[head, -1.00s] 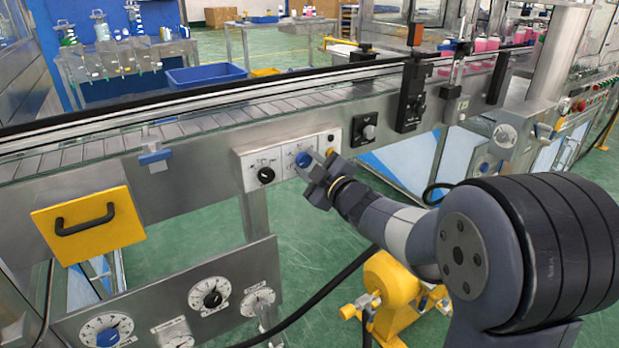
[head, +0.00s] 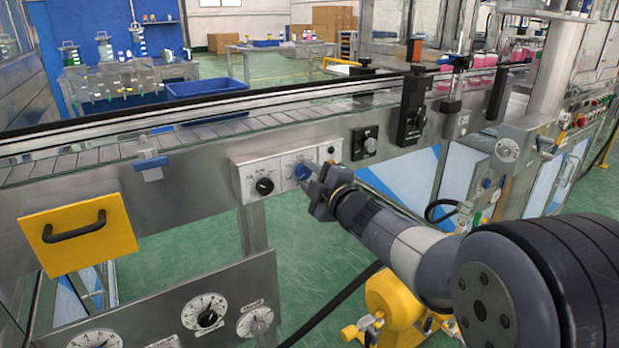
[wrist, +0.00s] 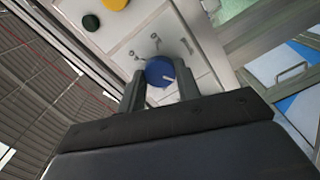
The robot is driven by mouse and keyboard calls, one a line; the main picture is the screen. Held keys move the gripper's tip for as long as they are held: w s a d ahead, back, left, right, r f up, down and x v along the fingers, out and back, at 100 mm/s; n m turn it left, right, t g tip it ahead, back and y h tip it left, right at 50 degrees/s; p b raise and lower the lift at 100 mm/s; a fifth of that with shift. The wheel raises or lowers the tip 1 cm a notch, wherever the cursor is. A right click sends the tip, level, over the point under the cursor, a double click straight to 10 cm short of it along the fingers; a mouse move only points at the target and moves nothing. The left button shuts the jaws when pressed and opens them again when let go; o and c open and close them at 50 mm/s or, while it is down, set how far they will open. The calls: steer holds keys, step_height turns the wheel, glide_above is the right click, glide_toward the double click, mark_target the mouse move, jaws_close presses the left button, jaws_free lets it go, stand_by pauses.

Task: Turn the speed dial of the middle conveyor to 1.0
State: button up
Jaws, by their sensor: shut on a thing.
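The blue speed dial (head: 302,172) sits on a white panel (head: 236,182) fixed to the conveyor's front rail, right of a black knob (head: 264,186). In the wrist view the blue dial (wrist: 160,72) has a pale pointer line and lies between my fingers. My gripper (head: 308,176) is shut on the blue dial, one finger on each side of it. The scale marks around the dial are too small to read, and its lower part is partly hidden by my gripper in the head view.
Another black knob (head: 364,142) on a plate and a black upright bracket (head: 411,105) stand to the right on the rail. A yellow box with a black handle (head: 80,232) hangs at left. A lower panel with several white dials (head: 204,313) stands in front.

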steer(key=o, duration=1)
steer(key=shift+p+v, duration=0.95)
steer(key=shift+v, duration=4.45)
